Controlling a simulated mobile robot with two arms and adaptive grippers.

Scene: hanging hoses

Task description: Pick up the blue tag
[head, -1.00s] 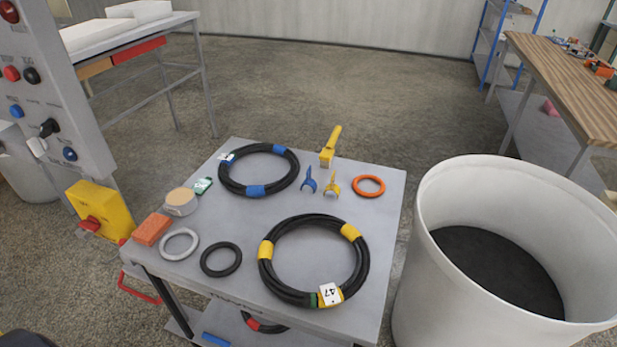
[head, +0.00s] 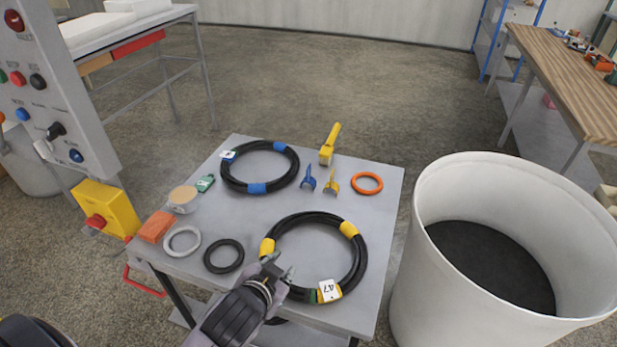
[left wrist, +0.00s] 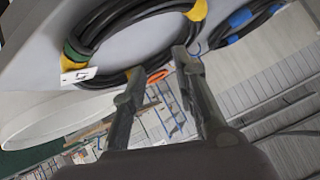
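The blue tag (head: 308,179) is a small blue piece with a pointed top and a forked base, standing on the grey cart top (head: 225,287) beyond the front hose coil. A similar yellow tag (head: 331,184) stands just to its right. My left gripper (head: 277,270) is over the near-left part of the front black hose coil (head: 357,262), well short of the blue tag. In the left wrist view, its two fingers (left wrist: 155,72) are spread with nothing between them. I cannot make out the blue tag in that view. My right gripper is not in view.
A rear hose coil (head: 292,160) with blue bands lies left of the tags. A yellow tool (head: 329,145) and an orange ring (head: 367,183) are near them. Grey (head: 182,241) and black (head: 224,256) rings lie front left. A large white bin (head: 405,290) stands right.

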